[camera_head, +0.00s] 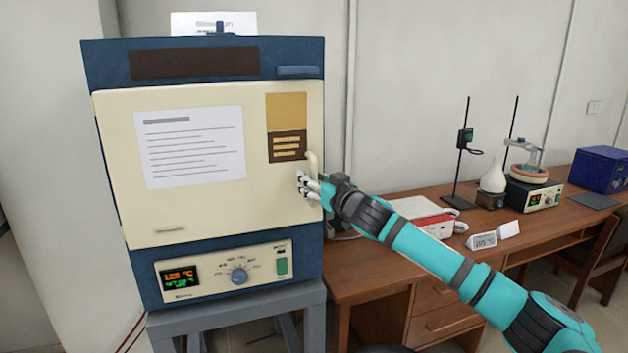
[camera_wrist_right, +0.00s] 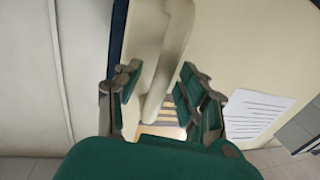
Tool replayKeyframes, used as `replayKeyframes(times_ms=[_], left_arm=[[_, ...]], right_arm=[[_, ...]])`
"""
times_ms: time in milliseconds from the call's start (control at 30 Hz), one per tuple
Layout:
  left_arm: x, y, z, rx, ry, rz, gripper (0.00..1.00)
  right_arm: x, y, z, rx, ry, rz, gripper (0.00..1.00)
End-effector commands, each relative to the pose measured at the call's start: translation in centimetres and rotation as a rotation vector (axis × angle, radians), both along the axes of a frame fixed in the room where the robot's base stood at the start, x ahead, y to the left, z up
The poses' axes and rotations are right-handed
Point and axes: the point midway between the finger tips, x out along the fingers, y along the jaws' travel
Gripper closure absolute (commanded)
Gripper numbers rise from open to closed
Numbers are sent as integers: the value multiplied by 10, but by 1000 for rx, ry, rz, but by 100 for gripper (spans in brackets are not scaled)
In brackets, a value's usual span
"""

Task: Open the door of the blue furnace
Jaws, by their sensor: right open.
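The blue furnace (camera_head: 203,65) stands on a grey stand at the left in the head view. Its cream door (camera_head: 200,215) looks shut. The pale door handle (camera_head: 313,165) is at the door's right edge, partly hidden by my right gripper (camera_head: 304,187). In the right wrist view the handle (camera_wrist_right: 170,60) runs between the open fingers of my right gripper (camera_wrist_right: 160,98), and the fingers stand on both sides of it. I cannot tell whether either finger touches it. My left gripper is not in view.
A grey stand (camera_head: 235,312) bears the furnace. To the right a wooden desk (camera_head: 400,270) holds a red and white box, a lab stand (camera_head: 461,160), a flask (camera_head: 494,172), a heating device and a blue box (camera_head: 600,168). A wall is close behind.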

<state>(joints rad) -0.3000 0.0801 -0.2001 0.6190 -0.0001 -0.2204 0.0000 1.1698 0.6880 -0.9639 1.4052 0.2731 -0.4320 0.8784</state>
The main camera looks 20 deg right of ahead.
Motion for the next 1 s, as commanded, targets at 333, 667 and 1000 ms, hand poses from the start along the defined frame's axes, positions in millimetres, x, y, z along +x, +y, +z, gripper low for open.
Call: replayKeyframes(times_ms=[333, 667, 1000], left_arm=[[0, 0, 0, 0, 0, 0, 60], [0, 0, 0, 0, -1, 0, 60], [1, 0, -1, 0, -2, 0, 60]], right_arm=[[0, 0, 0, 0, 0, -1, 96], [0, -1, 0, 0, 1, -1, 100], [-1, 0, -1, 0, 1, -5, 100]])
